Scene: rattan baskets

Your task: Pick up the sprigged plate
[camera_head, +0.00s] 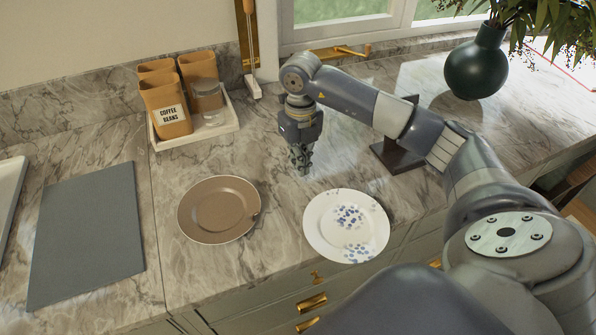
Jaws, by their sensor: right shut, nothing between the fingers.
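The sprigged plate (318,225) is white with blue sprigs and lies flat on the marble counter near its front edge, right of centre. My right gripper (304,172) points down above the counter, behind the plate and a little to its left. It is shut and empty, apart from the plate. My left gripper is not in view.
A brown plate (218,210) lies left of the sprigged plate. A white tray (228,127) with orange canisters (165,105) and a glass jar (207,100) stands behind. A grey board (88,235) lies at left. A dark vase (476,65) stands back right. A dark stand (398,155) is beside my right arm.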

